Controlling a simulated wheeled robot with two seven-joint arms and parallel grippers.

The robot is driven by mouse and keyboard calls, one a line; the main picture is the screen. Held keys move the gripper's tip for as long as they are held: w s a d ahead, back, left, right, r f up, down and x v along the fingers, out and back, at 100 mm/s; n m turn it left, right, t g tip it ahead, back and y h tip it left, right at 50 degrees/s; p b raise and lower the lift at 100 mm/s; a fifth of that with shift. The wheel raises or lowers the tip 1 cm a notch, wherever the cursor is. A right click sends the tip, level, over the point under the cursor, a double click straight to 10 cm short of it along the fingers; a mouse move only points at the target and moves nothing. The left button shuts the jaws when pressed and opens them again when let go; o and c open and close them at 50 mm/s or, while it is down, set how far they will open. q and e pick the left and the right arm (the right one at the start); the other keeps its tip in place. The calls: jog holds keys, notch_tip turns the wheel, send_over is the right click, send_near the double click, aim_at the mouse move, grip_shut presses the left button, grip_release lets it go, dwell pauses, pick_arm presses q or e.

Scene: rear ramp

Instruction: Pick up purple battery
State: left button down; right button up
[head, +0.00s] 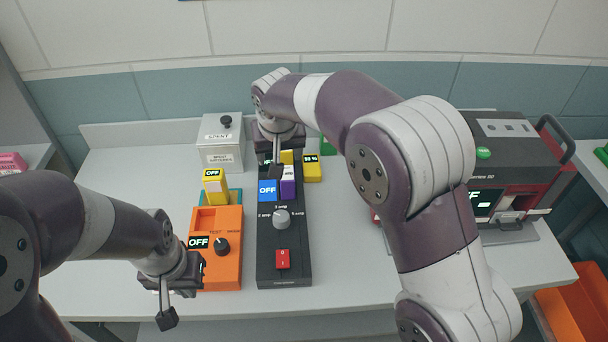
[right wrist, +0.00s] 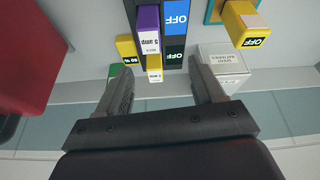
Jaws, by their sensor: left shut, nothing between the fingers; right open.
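The purple battery (head: 288,183) stands in the black charger (head: 265,245), beside the blue OFF display (head: 268,190). In the right wrist view the purple battery (right wrist: 148,32) shows a white label with "5 amp" on it. My right gripper (head: 277,168) is above the back of the charger. In its wrist view the right gripper (right wrist: 162,85) has its fingers wide apart with nothing held; the purple battery is beyond the fingertips, untouched. My left gripper (head: 168,312) is shut and empty by the orange tester's front left.
The orange tester (head: 230,270) with a dial is left of the charger, a yellow battery (head: 214,182) behind it. A grey lidded spent box (head: 221,150) stands at the back. Another yellow battery (head: 312,170) is right of the charger. A dark machine (head: 500,170) stands far right.

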aim_at(287, 172)
jog(key=shift+m, duration=0.6)
jog(key=x, duration=0.3)
jog(key=d+x, duration=0.1)
jog(key=x, duration=0.2)
jog(key=shift+w+d+f+p, duration=0.2)
jog(key=shift+w+p, duration=0.05)
jog(key=shift+p, duration=0.15)
jog(key=x, duration=0.2)
jog(key=p+x, duration=0.1)
jog(key=x, duration=0.1)
jog(key=shift+s+d, duration=0.25)
jog(key=shift+s, duration=0.05)
jog(key=shift+w+f, duration=0.25)
jog(key=shift+f, duration=0.2)
jog(key=shift+s+r, duration=0.1)
grip_shut()
pick_arm(q)
jog(key=shift+s+d+r, duration=0.1)
jog(key=shift+d+r, duration=0.1)
jog(key=shift+r, duration=0.3)
jog(key=shift+s+d+r, duration=0.1)
jog(key=shift+d+r, duration=0.05)
jog(key=shift+r, duration=0.35)
pick_arm(e)
jog(key=shift+a, duration=0.1)
